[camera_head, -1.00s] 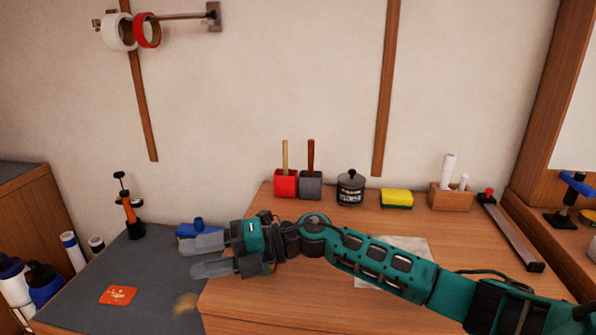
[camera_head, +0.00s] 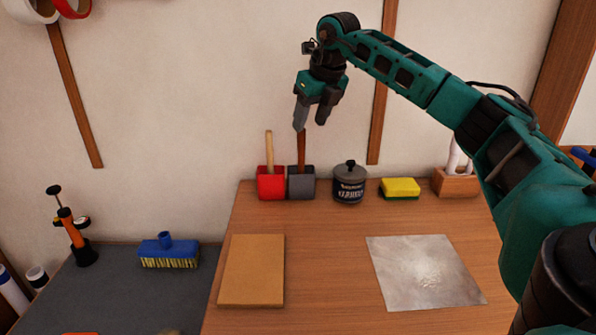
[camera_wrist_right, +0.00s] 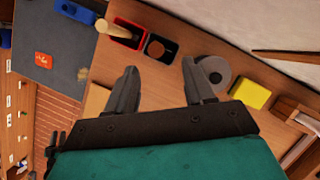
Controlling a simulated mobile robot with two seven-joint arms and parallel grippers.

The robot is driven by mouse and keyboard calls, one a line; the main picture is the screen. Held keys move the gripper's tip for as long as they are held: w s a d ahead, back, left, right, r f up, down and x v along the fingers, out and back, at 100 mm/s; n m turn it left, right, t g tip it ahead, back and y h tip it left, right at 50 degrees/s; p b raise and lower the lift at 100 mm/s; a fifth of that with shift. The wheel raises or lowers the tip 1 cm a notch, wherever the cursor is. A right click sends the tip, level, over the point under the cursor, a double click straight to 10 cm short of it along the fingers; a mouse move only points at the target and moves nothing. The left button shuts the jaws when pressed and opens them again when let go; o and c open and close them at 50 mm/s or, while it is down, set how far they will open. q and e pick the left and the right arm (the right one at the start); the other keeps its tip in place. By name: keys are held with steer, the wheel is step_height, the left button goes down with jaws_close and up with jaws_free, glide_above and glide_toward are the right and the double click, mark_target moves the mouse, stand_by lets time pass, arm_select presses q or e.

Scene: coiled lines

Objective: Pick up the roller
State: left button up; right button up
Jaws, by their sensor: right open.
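No roller head is visible. A dark brown handle (camera_head: 301,150) stands upright in a grey holder (camera_head: 301,187), and a pale wooden handle (camera_head: 269,151) stands in a red holder (camera_head: 271,188). I cannot tell whether either belongs to the roller. My right gripper (camera_head: 311,119) is open and empty, pointing down above the brown handle. In the right wrist view, the grey holder (camera_wrist_right: 150,58) lies beyond and between the open fingers (camera_wrist_right: 160,72), with the brown handle (camera_wrist_right: 157,47) seen nearly end-on. My left gripper is not in view.
A dark lidded pot (camera_head: 349,187), a yellow sponge (camera_head: 400,187) and a wooden box (camera_head: 455,184) stand right of the holders. A tan board (camera_head: 252,270) and a grey sheet (camera_head: 424,272) lie on the bench. A blue brush (camera_head: 168,251) is to the left.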

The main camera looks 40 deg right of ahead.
mark_target(300, 146)
steer(key=x, duration=0.9)
steer(key=shift+w+a+f+b, duration=0.1)
steer(key=shift+w+f+b, duration=0.1)
steer(key=shift+w+b, duration=0.1)
steer(key=shift+c, duration=0.2)
steer(key=shift+r, duration=0.1)
jaws_close()
